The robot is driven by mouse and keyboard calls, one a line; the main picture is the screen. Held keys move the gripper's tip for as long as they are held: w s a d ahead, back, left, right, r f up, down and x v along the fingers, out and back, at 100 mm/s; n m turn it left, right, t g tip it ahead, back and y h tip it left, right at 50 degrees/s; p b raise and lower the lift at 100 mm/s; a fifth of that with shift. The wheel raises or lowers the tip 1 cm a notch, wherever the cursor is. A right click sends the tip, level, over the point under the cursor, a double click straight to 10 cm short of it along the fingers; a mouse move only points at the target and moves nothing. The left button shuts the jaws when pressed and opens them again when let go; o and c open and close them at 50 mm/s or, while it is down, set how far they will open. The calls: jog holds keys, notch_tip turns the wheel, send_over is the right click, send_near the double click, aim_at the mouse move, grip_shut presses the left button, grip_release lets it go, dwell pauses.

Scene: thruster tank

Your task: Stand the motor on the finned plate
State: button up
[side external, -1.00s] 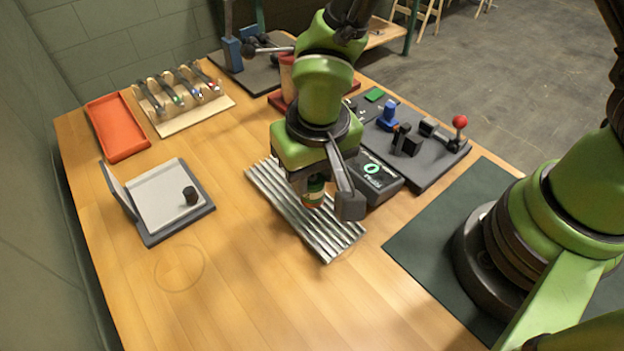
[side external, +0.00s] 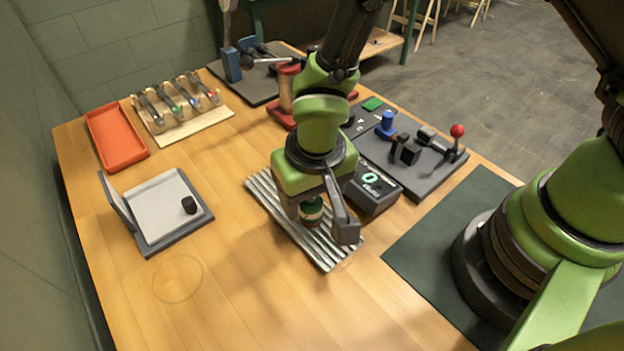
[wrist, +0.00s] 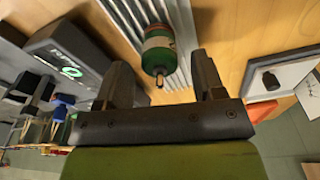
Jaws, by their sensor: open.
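The motor (side external: 311,214) is a small green cylinder with a pale label band and a red ring. It is upright or nearly so, over the ribs of the silver finned plate (side external: 325,258), and appears to stand on it; its foot is hard to see. In the wrist view the motor (wrist: 158,48) has its thin shaft end towards me, with the finned plate (wrist: 125,12) behind it. My gripper (side external: 322,222) is open above the plate. Its fingers (wrist: 160,72) lie on either side of the motor's near end, with visible gaps to both.
A black box with a green-lit display (side external: 373,188) stands close beside the plate. Behind it is a dark control board with a red-knobbed lever (side external: 457,131). A hinged grey tray with a black knob (side external: 189,205) and a red tray (side external: 117,138) are left. The front wood is clear.

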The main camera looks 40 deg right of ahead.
aim_at(316, 207)
notch_tip(316, 207, up, 12)
jog(key=s, duration=0.1)
jog(key=s+d+r+m+t+y, duration=0.1)
jog(key=s+d+r+t, duration=0.4)
jog(key=s+d+r, duration=0.5)
jog(key=d+r+y, duration=0.1)
jog(key=d+r, duration=0.2)
jog(key=r, duration=0.1)
jog(key=shift+s+d+m+t, duration=0.35)
jog(key=shift+d+m+t, duration=0.05)
dwell(0.7)
